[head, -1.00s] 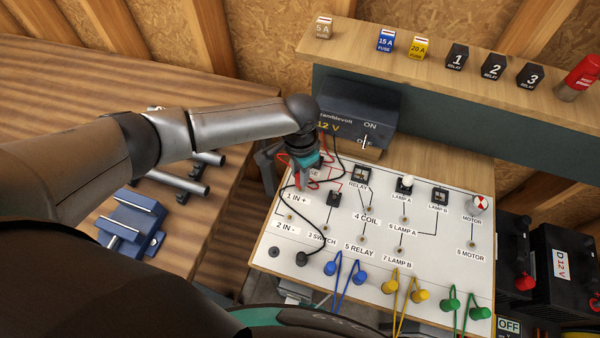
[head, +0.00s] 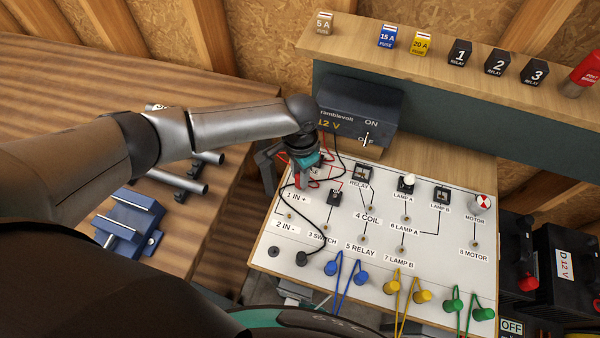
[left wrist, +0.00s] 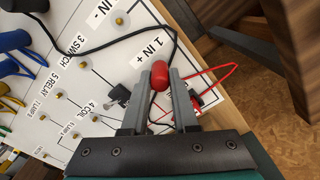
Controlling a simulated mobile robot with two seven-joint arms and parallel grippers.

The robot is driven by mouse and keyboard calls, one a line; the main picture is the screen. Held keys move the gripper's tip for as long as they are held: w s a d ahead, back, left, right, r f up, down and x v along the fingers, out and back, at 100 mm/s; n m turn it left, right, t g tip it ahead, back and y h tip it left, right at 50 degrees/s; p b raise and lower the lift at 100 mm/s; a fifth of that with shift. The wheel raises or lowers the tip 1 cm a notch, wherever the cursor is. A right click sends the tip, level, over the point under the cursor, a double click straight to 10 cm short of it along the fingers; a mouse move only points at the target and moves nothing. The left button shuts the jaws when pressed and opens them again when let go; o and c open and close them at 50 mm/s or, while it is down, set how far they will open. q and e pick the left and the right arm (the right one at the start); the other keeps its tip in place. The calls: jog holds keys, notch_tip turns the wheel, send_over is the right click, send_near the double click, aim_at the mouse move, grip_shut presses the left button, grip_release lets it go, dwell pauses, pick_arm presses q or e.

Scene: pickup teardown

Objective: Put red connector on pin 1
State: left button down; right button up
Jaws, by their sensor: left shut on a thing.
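My left gripper (head: 286,184) is over the upper left corner of the white test board (head: 262,250), by the label 1 IN +. It is shut on the red connector (left wrist: 160,77), which shows between the fingertips in the left wrist view. A bit of red (head: 303,179) shows beside a finger in the head view. The 1 IN + label (left wrist: 149,49) lies close to the connector. Pin 1 cannot be made out, so I cannot tell whether the connector touches it. Pin 2 (left wrist: 119,21) is bare. My right gripper is out of view.
A black connector (head: 302,258) with its lead lies at the board's lower left. The power supply (head: 350,105) stands behind the board. Blue, yellow and green leads line the front edge. A blue vise (head: 130,225) sits on the wooden bench at left.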

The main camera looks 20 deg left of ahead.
pick_arm(q)
jog(key=shift+f+b, duration=0.5)
jog(key=shift+f, duration=0.4)
jog(key=c, duration=0.6)
grip_release()
jog(key=shift+r, duration=0.1)
notch_tip(320, 180, up, 15)
jog(key=p, duration=0.2)
